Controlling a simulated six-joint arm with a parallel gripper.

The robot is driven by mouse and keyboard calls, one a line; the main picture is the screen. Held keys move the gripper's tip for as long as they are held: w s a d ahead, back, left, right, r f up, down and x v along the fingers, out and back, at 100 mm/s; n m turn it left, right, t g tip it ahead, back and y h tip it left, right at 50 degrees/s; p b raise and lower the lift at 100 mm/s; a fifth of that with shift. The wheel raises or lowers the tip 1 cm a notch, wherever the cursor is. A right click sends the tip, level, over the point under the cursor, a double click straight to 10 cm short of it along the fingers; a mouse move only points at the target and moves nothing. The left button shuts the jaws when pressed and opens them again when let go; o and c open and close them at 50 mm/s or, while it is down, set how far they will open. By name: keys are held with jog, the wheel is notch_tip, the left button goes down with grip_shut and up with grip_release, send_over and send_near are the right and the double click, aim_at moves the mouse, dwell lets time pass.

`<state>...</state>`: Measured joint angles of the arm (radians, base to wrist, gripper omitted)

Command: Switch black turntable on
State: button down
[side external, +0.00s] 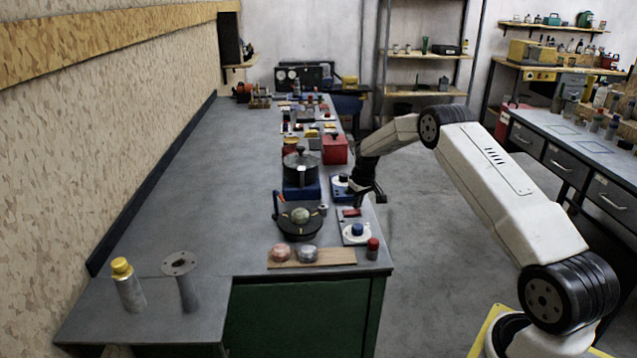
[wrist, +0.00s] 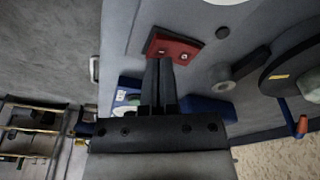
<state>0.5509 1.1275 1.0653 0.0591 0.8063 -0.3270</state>
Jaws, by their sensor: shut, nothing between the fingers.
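The black turntable (side external: 290,226) is a dark round disc on the bench with a pale round piece on top and an orange handle. It also shows at the right edge of the wrist view (wrist: 275,75). A red switch plate (wrist: 172,47) sits on a grey panel beside it, also visible in the side view (side external: 351,212). My gripper (wrist: 160,60) is shut and empty. Its fingertips overlap the lower edge of the red plate in the wrist view; I cannot tell whether they touch. In the side view my gripper (side external: 376,193) is at the bench's right edge.
A black pot (side external: 300,168) on a blue base and a red box (side external: 335,149) stand behind. A wooden board (side external: 322,257) with jars lies in front.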

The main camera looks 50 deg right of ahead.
aim_at(356, 212)
jog(key=shift+f, duration=0.55)
dwell(0.5)
jog(key=shift+r, duration=3.5)
jog(key=shift+a, duration=0.1)
jog(key=shift+a+r, duration=0.15)
jog(key=shift+a, duration=0.1)
jog(key=s+a+r+n, duration=0.1)
jog(key=s+a+r, duration=0.1)
jog(key=s+a, duration=0.5)
jog(key=s+a+r, duration=0.2)
jog(key=a, duration=0.8)
jog(key=s+a+r+n, duration=0.1)
jog(key=s+a+r, duration=0.1)
jog(key=s+a, duration=0.5)
jog(key=s+a+n, duration=0.1)
jog(key=s+a, duration=0.6)
jog(key=s, duration=0.2)
jog(key=shift+f+t, duration=0.35)
jog(key=shift+t, duration=0.05)
